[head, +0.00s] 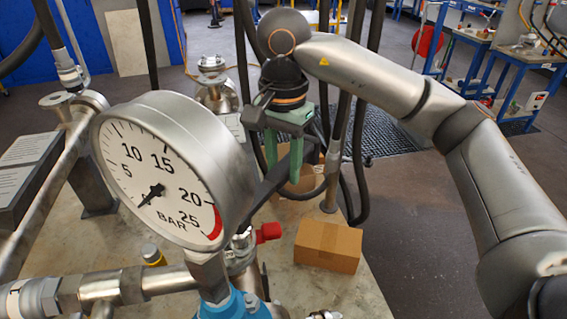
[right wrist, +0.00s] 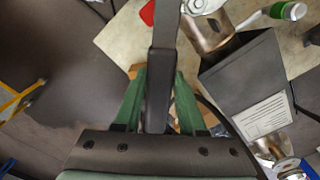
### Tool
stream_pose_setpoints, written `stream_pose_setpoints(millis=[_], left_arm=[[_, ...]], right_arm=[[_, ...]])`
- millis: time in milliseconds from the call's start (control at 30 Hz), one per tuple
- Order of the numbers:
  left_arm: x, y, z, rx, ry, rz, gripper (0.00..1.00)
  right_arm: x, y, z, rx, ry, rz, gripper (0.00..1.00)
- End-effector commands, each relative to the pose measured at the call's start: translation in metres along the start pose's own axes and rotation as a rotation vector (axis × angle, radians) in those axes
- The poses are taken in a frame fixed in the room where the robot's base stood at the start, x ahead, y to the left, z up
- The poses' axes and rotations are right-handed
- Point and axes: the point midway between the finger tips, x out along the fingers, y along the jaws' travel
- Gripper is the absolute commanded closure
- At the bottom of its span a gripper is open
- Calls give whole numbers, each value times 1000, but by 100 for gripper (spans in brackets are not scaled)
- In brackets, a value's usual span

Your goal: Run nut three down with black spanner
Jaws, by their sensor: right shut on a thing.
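My right gripper (head: 284,165), with green fingers, is shut on the black spanner (head: 264,188). The spanner slants down and left from the fingers and goes out of sight behind the gauge. In the right wrist view the spanner's dark bar (right wrist: 163,65) runs from between the fingers (right wrist: 160,95) up past the top edge, so its working end is hidden. I cannot make out nut three. A steel flanged vessel (head: 213,88) stands behind the gauge. My left gripper is not in view.
A large pressure gauge (head: 150,180) blocks the middle left of the head view, above steel pipework (head: 125,285) and a blue fitting (head: 235,306). A red handle (head: 268,232) and a cardboard box (head: 328,246) are to its right. Dark hoses (head: 357,130) hang behind my gripper.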

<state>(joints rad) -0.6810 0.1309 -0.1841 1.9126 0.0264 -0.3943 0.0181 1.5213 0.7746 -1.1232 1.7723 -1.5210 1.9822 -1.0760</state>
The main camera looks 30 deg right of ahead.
Motion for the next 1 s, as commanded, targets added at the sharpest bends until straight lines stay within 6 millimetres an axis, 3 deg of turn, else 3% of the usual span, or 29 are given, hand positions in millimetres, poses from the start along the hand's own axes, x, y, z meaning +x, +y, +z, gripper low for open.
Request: stream_pose_setpoints(millis=[1000], left_arm=[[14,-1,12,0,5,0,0]], right_arm=[[23,0,0,0,0,-3,100]])
